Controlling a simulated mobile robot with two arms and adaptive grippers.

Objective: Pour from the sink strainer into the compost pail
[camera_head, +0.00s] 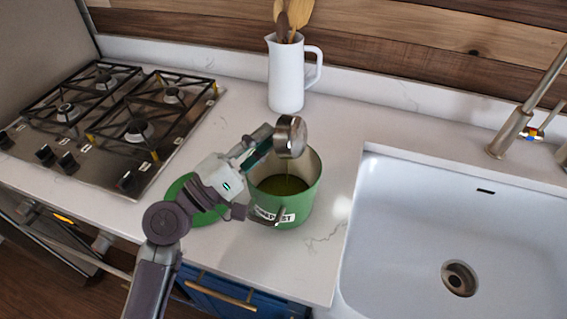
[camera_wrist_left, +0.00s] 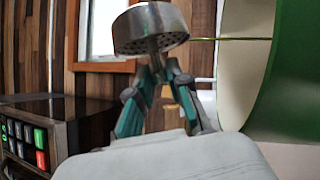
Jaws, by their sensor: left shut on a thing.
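The metal sink strainer (camera_head: 291,136) is tipped on its side above the compost pail. My left gripper (camera_head: 262,141) is shut on its stem, left of the cup. In the left wrist view, the strainer (camera_wrist_left: 150,28) shows its perforated base, with the left gripper's fingers (camera_wrist_left: 158,75) closed below it. A thin yellowish stream runs from the strainer toward the pail. The green compost pail (camera_head: 306,206) stands open and upright on the counter, dark greenish inside with a white label partly covered. Its wall also shows in the left wrist view (camera_wrist_left: 290,90). My right gripper is out of view.
A green disc (camera_head: 196,213) lies left of the pail, partly under my arm. A white pitcher (camera_head: 286,82) with wooden utensils stands behind. The gas hob (camera_head: 120,120) is left, the white sink (camera_head: 410,240) right. Counter between pail and sink is clear.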

